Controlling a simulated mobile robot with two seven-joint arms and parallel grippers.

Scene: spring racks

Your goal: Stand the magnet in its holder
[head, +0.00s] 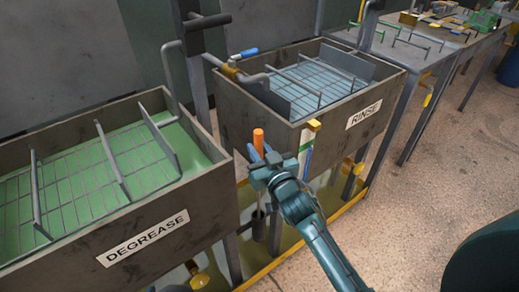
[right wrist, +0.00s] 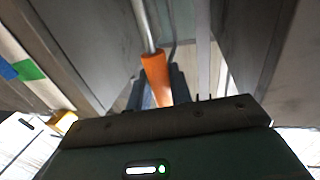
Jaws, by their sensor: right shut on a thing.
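The magnet has an orange handle (head: 258,140) and, in the right wrist view, a thin grey rod running away from that handle (right wrist: 156,76). My right gripper (head: 265,157) is shut on the handle, in the gap between the two tanks. The handle stands roughly upright in the head view. Below the gripper is a dark upright cylinder (head: 258,228), which may be the holder. A thin rod shows just above it, but I cannot tell whether the rod's lower end is inside it. My left gripper is not in view.
The degrease tank (head: 150,245) stands left of the gripper and the rinse tank (head: 362,113) right and behind. A yellow bracket (head: 314,125) with a blue strip below it is on the rinse tank's near corner. Open floor (head: 440,165) lies to the right.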

